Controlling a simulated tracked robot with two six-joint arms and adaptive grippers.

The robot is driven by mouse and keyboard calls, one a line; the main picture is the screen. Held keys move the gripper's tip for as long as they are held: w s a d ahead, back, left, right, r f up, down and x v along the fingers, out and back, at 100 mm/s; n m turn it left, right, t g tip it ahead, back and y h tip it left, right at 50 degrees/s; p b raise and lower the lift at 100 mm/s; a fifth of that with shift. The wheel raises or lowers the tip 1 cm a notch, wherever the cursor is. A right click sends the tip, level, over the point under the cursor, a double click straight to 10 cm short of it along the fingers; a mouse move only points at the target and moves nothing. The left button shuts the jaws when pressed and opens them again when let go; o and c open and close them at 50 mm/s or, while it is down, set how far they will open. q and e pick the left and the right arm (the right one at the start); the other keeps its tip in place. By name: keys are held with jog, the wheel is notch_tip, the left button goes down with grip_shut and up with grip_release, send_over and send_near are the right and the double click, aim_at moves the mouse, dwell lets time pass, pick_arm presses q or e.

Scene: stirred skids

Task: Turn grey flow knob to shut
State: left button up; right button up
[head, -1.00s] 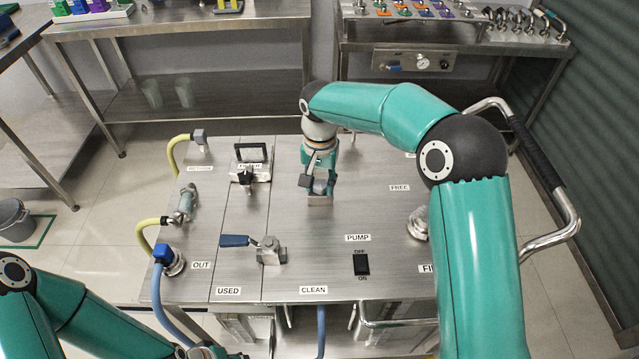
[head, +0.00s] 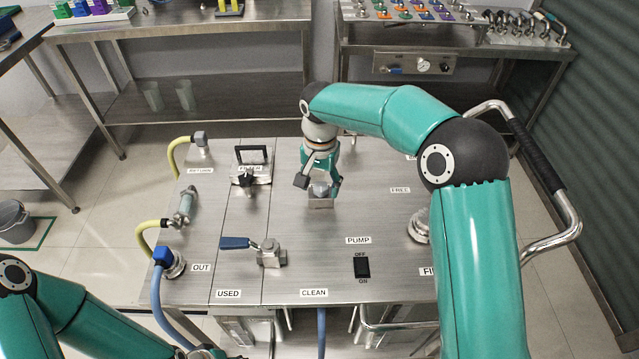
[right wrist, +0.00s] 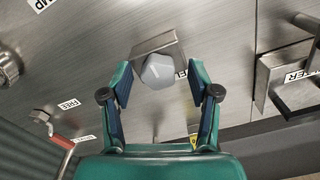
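The grey flow knob (head: 320,190) stands on a small metal bracket on the steel skid top. In the right wrist view the faceted knob (right wrist: 158,71) sits between the finger pads, in front of the bent bracket plate (right wrist: 155,42). My right gripper (head: 320,183) points down at the knob and is open, with a finger on each side. The right wrist view shows gaps between both fingers of the gripper (right wrist: 160,80) and the knob. No pointer or label for the knob's setting is readable. My left arm is at the bottom left, its gripper out of the picture.
A black-handled filter lid (head: 250,166) stands left of the knob. A blue-handled valve (head: 268,252) and the black pump switch (head: 362,267) are nearer the front. A yellow hose (head: 178,156) runs along the left edge.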

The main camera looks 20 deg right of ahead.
notch_tip(320, 180, up, 12)
dwell(0.7)
jog(key=shift+f, duration=0.15)
